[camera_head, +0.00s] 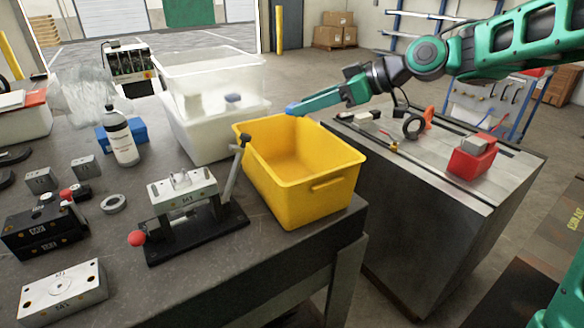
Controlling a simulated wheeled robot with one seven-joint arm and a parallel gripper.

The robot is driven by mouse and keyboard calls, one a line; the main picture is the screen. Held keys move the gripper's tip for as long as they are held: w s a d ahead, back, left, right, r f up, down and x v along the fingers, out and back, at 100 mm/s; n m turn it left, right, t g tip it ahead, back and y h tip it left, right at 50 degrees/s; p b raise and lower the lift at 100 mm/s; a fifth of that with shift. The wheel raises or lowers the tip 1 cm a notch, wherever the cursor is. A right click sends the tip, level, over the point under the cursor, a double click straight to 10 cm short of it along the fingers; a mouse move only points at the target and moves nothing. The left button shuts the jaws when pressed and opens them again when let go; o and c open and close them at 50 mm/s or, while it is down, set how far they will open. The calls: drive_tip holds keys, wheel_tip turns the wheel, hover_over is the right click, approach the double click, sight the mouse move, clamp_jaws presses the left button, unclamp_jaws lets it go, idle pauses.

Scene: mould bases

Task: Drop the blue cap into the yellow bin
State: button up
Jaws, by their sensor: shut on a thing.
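The yellow bin (300,201) stands on the dark table near its right edge, open at the top, and the part of its inside that shows looks empty. My gripper (303,108) reaches in from the right, above the bin's far rim. It is shut on the blue cap (291,109), a small blue piece at its fingertips. The cap appears over or just behind the far rim; its exact height above the bin is hard to tell.
A clear-and-white tub (195,130) stands behind the bin's left side. A toggle clamp fixture (187,193) with a raised lever is close to the bin's left. A white bottle (121,138) stands further left. A metal cabinet (440,215) stands to the right.

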drive_tip(key=shift+s+f, duration=0.1)
drive_tip(key=shift+f, duration=0.85)
drive_tip(key=o, duration=1.3)
drive_tip(key=shift+d, duration=0.1)
drive_tip(key=v, duration=1)
drive_tip(key=shift+s+d+r, duration=0.1)
drive_tip(key=shift+d+r, duration=0.05)
drive_tip(key=shift+d, duration=0.1)
drive_tip(key=shift+d, duration=0.1)
